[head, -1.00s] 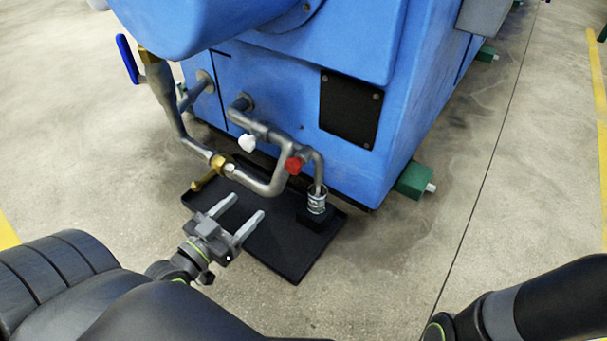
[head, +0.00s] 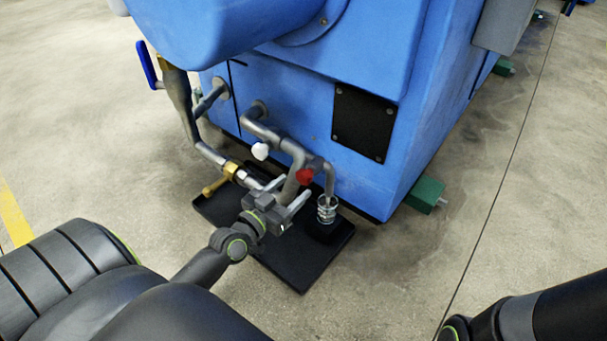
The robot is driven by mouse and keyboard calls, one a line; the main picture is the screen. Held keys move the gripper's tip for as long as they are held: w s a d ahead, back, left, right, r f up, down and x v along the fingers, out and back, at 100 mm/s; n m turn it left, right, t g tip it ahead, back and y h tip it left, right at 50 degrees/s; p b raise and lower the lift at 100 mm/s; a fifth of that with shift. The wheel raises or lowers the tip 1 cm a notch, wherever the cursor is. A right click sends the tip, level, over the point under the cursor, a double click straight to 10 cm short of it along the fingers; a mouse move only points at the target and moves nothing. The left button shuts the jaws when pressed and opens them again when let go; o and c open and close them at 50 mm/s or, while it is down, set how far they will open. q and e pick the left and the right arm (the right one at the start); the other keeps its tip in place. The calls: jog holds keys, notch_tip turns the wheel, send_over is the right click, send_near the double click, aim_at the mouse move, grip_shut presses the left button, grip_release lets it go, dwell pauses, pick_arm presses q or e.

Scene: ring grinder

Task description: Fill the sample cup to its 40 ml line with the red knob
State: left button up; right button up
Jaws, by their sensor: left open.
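The red knob (head: 304,177) sits on the grey pipe, just above and left of the sample cup. The sample cup (head: 327,210) is clear with ring markings and stands upright on a small black block, under the downturned spout (head: 329,178). Its liquid level is too small to tell. My left gripper (head: 293,193) is open and empty, its fingers pointing up and right toward the pipe and red knob, apart from the cup. Whether a finger touches the pipe, I cannot tell. My right gripper is out of view; only part of my right arm shows at the lower right.
A white knob (head: 260,151) sits on the same pipework, left of the red one. A brass valve handle (head: 213,187) is at the left. A black tray (head: 303,271) lies on the floor beneath. The blue machine (head: 300,105) stands behind.

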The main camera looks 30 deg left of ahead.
aim_at(301, 181)
pick_arm(q)
jog(key=shift+w+d, duration=0.2)
jog(key=shift+w, duration=2.45)
jog(key=shift+c, duration=0.2)
jog(key=c, duration=0.9)
